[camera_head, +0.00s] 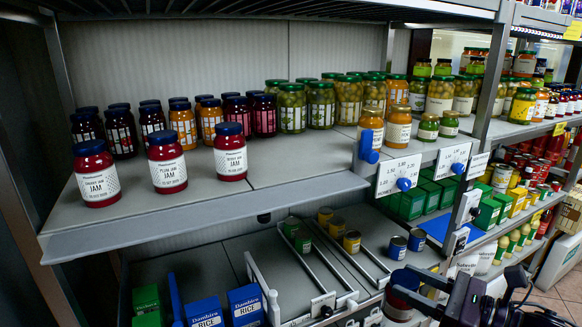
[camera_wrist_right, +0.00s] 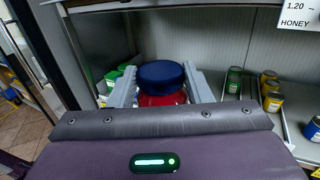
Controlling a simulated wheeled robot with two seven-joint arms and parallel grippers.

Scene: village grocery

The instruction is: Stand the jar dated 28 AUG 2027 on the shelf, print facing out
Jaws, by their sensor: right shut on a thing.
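My right gripper (camera_wrist_right: 162,84) is shut on a red jar with a dark blue lid (camera_wrist_right: 162,75), gripped between its two grey fingers. In the head view, the held jar (camera_head: 399,300) is at the lower right, below the jam shelf's level, and looks roughly upright. Its printed date cannot be read. The grey upper shelf (camera_head: 200,205) holds three similar jam jars at its front: one on the left (camera_head: 97,180), one in the middle (camera_head: 167,165) and one on the right (camera_head: 230,155). Their JAM labels face out. My left gripper is not in view.
Behind the front jars stand rows of jam jars and green pickle jars (camera_head: 292,108). A blue marker (camera_head: 368,147) and price tags (camera_head: 400,175) stick out at the shelf edge. Bare shelf lies right of the front jars. Below are small cans (camera_head: 352,242) and blue rice boxes (camera_head: 245,303).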

